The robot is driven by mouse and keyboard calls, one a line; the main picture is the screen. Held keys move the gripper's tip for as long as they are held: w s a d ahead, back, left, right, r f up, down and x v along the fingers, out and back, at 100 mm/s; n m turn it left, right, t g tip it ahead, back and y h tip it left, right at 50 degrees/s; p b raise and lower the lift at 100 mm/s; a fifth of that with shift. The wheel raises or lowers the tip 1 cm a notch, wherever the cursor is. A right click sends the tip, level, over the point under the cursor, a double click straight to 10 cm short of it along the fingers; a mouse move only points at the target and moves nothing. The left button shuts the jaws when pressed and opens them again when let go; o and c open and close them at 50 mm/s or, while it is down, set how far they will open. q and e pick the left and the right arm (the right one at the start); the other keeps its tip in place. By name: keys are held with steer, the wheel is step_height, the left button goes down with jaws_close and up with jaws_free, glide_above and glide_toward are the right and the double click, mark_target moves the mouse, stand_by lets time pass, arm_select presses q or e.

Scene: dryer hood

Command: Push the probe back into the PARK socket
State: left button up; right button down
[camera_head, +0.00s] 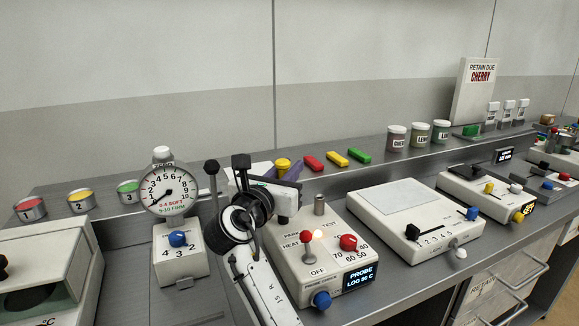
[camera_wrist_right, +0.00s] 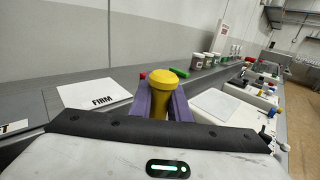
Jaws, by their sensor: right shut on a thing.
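The white probe unit (camera_head: 340,262) stands at the centre front of the bench, with PARK and TEST labels on its top and a display reading PROBE LOG 50 C. The PARK socket is not clearly seen; my right arm covers that corner. My right gripper (camera_head: 284,172) is above and behind the unit, its purple fingers shut on a yellow-topped piece (camera_head: 283,164), seemingly the probe's handle. The wrist view shows this yellow piece (camera_wrist_right: 160,92) upright between the fingers; its lower end is hidden. My left gripper is out of view.
A dial gauge (camera_head: 168,190) stands left of my right arm. A white scale-like box (camera_head: 405,220) is close on the right. Red, yellow and green blocks (camera_head: 337,157) lie behind. A FIRM card (camera_wrist_right: 95,93) lies beside the gripper.

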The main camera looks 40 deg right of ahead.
steer(key=shift+f, duration=0.25)
steer(key=c, duration=1.6)
jaws_free()
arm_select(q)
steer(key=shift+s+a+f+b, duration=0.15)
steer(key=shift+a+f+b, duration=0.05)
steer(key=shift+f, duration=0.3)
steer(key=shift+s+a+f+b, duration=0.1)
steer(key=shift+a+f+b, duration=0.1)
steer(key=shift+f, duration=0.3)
arm_select(e)
steer(key=v, duration=1)
steer(key=shift+s+a, duration=0.1)
steer(key=shift+s, duration=0.05)
